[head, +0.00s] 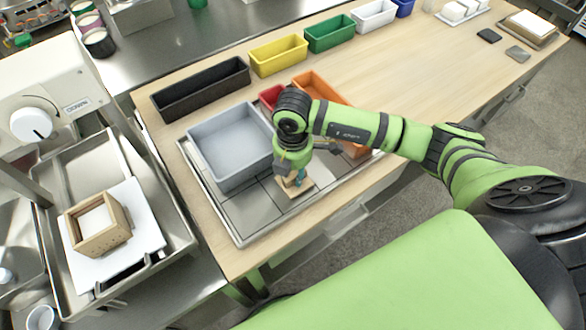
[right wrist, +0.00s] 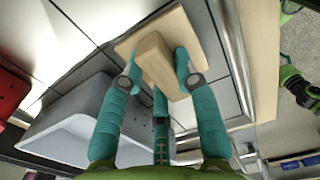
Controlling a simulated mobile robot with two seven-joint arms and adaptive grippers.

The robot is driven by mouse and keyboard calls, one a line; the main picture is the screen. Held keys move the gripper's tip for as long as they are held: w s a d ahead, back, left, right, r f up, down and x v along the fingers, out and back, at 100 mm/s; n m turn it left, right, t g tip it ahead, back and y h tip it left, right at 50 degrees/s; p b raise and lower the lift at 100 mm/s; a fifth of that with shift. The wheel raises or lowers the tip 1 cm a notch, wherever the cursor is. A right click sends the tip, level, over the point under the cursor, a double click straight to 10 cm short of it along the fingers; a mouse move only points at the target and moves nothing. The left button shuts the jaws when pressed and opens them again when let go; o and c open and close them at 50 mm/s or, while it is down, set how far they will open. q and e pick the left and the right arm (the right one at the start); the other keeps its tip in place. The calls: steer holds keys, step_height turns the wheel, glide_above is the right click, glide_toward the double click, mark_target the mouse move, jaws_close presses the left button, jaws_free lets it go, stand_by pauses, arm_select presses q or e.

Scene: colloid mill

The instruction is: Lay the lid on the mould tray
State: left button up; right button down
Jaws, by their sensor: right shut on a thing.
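The lid is a flat wooden plate with a raised wooden block on top; it shows below my right gripper in the head view (head: 304,190) and large in the right wrist view (right wrist: 155,62). My right gripper (head: 295,178) points down, its teal fingers closed on the block's sides. The lid is over the grey tiled metal tray; I cannot tell whether it touches it. The mould tray (head: 106,238), a square wooden frame with white stuff inside, is at the left of the head view, open on top. My left gripper is not in view.
The mould tray stands on a white board (head: 146,226) in a steel basin, under a white machine (head: 50,85). A grey bin (head: 228,152) stands in the metal tray (head: 225,211) beside the lid. Red and orange bins are close behind my right gripper. Black and yellow bins line the back.

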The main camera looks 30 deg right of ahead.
mark_target(292, 172)
steer(key=shift+f, duration=0.1)
steer(key=shift+f, duration=0.15)
steer(key=c, duration=0.9)
jaws_free()
steer(key=shift+r, duration=0.4)
steer(key=shift+r+b, duration=1.2)
steer(key=shift+r, duration=4.65)
